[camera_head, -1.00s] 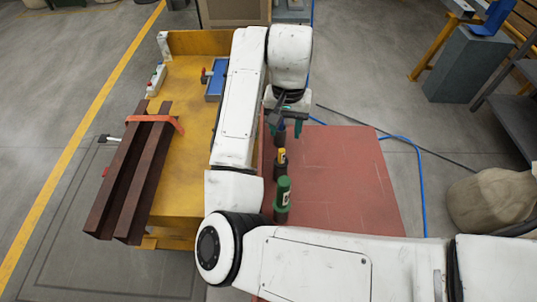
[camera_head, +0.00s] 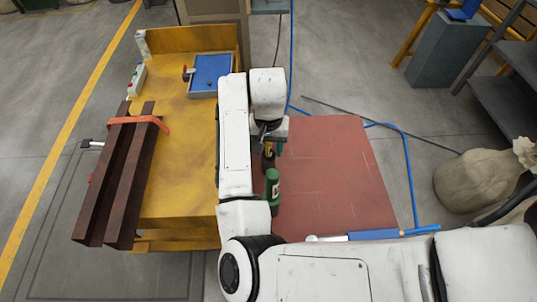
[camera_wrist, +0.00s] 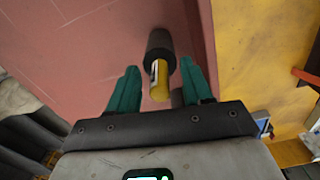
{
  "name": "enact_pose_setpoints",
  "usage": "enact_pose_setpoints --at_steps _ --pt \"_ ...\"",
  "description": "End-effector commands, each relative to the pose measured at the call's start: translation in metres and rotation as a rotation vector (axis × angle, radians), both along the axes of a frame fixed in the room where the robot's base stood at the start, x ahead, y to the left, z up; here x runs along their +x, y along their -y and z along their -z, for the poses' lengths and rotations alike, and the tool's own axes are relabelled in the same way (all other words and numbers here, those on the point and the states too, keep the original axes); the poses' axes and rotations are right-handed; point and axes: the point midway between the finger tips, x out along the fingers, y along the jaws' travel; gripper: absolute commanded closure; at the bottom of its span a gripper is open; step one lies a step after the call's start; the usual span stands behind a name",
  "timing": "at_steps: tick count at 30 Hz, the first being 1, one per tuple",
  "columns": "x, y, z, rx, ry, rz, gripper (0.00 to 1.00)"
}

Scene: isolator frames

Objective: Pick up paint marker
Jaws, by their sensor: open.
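A paint marker (camera_head: 268,158) with a yellow body and a dark end stands on the red table top near its left edge, partly hidden by my gripper. In the wrist view, the yellow marker (camera_wrist: 159,80) with its black end lies between and just beyond my green fingers. My gripper (camera_wrist: 158,70) is open, with a finger on each side of the yellow marker; contact cannot be made out.
The red table top (camera_head: 330,170) is mostly bare. A blue-and-white tool (camera_head: 375,235) lies by its near edge. To the left, a yellow bench (camera_head: 185,150) carries a blue tray (camera_head: 210,75) and dark steel beams (camera_head: 125,175). A sack (camera_head: 480,180) stands right.

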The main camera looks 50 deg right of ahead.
Motion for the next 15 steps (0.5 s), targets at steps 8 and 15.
enact_pose_setpoints --at_steps 8,15 --pt "0.0003 0.0002 0.0028 -0.001 0.001 0.0 0.51" --pt "0.0001 0.0002 0.0026 -0.001 0.001 0.0 0.74"
